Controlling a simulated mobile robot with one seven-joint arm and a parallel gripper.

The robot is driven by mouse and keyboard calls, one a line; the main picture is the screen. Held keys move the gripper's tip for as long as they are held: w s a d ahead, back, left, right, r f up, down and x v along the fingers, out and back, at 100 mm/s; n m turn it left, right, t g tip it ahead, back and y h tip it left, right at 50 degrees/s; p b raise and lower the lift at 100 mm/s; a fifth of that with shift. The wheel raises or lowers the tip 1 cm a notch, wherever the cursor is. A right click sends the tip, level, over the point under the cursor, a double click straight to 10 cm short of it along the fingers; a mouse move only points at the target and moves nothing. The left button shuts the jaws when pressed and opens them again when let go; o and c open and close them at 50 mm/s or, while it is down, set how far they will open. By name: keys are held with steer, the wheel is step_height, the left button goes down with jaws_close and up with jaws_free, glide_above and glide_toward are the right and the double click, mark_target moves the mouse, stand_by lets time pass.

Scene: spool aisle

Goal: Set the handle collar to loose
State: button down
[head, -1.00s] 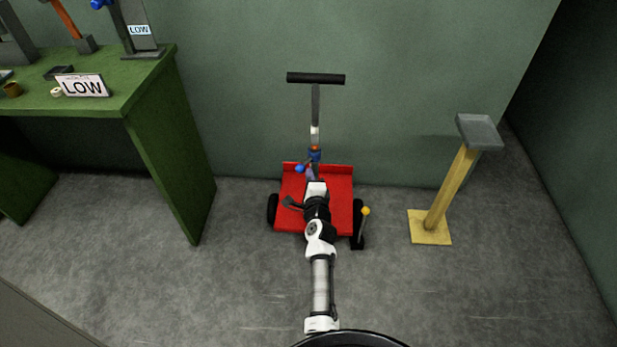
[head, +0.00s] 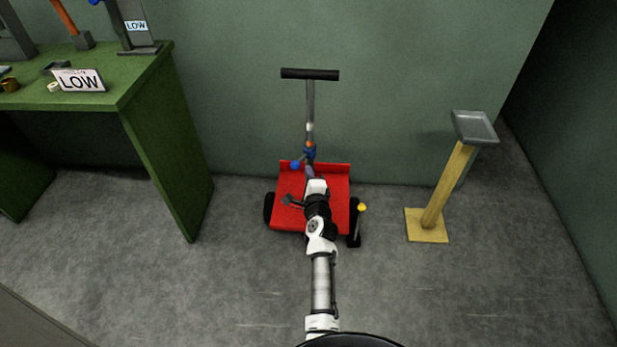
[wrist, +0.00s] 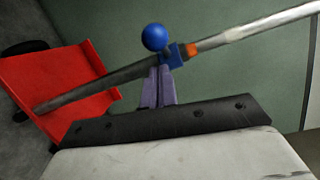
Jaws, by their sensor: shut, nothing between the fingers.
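The handle collar (head: 309,152) is a small blue piece with an orange band on the grey handle pole of a red cart. A blue ball knob (head: 295,165) sticks out from it to the left. In the wrist view the collar (wrist: 174,55) sits just beyond my fingertips, with the ball (wrist: 154,37) above them and the orange band to the right. My gripper (wrist: 160,72) has purple fingers, shut and empty. It reaches over the cart bed to the collar and knob in the head view (head: 310,170). I cannot tell whether the fingers touch the collar.
The red cart bed (head: 288,215) stands by the green wall, with a yellow-topped lever (head: 360,208) at its right. A green table (head: 130,85) with a "LOW" sign (head: 80,80) is at left. A wooden post with a grey tray (head: 474,127) is at right. Floor between is clear.

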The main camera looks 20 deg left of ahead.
steer(key=s+a+p, duration=0.1)
steer(key=s+p, duration=0.5)
steer(key=s, duration=0.3)
steer(key=shift+a+h, duration=0.25)
steer(key=shift+h, duration=0.05)
steer(key=shift+w, duration=0.1)
